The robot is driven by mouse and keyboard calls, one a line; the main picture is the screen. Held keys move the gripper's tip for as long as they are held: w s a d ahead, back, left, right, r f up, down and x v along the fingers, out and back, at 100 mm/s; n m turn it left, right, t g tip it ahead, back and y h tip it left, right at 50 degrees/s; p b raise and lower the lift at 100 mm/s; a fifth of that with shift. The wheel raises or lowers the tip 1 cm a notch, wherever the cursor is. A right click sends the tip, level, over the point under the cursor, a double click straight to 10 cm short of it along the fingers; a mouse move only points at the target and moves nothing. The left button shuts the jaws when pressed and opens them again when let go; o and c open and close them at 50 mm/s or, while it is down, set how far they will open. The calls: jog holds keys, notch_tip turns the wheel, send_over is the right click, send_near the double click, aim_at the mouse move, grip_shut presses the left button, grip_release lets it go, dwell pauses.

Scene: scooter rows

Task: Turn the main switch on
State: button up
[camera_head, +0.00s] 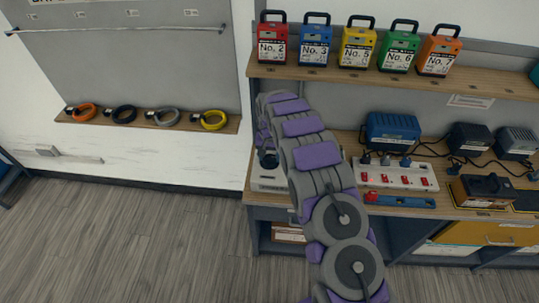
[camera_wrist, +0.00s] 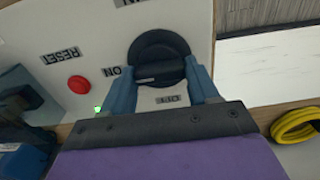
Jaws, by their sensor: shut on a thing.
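The main switch is a round black knob (camera_wrist: 152,46) on a pale panel in the wrist view. Its raised black bar lies nearly level in the picture, with its left end toward the ON label (camera_wrist: 112,71). The OFF label (camera_wrist: 171,99) is below the knob. My gripper (camera_wrist: 160,73) has its two blue fingers closed on the bar, one at each side. In the head view the pale switch box (camera_head: 267,181) stands at the left end of the bench; my arm covers part of it and hides my gripper.
A red button (camera_wrist: 79,85) beside the RESET label and a small glowing green light (camera_wrist: 97,108) are on the panel. A white power strip (camera_head: 396,175), a blue charger (camera_head: 392,131) and cables lie right of my arm. Numbered cases, including a red one (camera_head: 272,42), line the shelf above.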

aim_at(269, 156)
jog(key=shift+a+r, duration=0.1)
jog(key=o, duration=1.1)
jog(key=shift+c, duration=0.2)
notch_tip(269, 156, up, 17)
jog(key=p, duration=0.1)
jog(key=shift+a+r, duration=0.1)
